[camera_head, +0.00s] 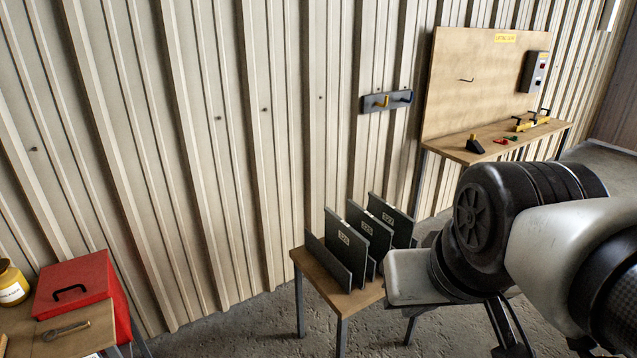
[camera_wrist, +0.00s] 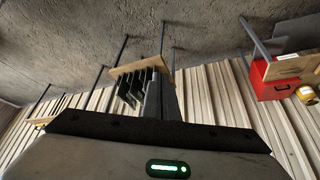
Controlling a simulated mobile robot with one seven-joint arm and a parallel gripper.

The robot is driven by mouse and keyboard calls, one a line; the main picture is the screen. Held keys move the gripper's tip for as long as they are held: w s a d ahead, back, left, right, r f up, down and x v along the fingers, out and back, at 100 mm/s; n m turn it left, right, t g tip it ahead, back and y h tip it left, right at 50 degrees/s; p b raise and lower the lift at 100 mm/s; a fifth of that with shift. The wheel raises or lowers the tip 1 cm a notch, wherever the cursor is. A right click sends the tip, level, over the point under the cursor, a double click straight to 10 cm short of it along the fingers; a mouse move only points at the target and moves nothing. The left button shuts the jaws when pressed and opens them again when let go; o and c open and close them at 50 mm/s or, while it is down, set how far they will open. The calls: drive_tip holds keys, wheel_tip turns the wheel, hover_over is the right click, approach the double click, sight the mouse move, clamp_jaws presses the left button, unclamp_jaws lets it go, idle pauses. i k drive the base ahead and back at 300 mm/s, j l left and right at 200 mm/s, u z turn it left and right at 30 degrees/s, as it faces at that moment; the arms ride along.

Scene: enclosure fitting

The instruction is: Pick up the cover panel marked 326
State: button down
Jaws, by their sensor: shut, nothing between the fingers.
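Several dark cover panels stand on edge in a row on a small wooden table (camera_head: 318,284) in the head view. The left labelled panel (camera_head: 345,259), the middle one (camera_head: 372,240) and the right one (camera_head: 398,227) bear pale labels. The digits are too small for me to tell surely which is 326. In the wrist view the panels (camera_wrist: 129,88) appear upside down, beyond the fingers and to their left. My gripper (camera_wrist: 162,92) is shut and empty, apart from the panels. Its fingers are hidden in the head view, where my wrist covers the table's right end.
A low dark plate (camera_head: 327,263) stands left of the labelled panels. A red toolbox (camera_head: 75,286), wrench (camera_head: 65,331) and yellow jar (camera_head: 11,283) are on a bench at lower left. A wall rack (camera_head: 387,101) and workbench (camera_head: 490,137) are behind. Ribbed wall closes the back.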

sight(349, 247)
drive_tip(key=i+j, duration=0.1)
drive_tip(key=i, duration=0.6)
drive_tip(key=i+j+z, duration=0.1)
drive_tip(key=i, duration=0.65)
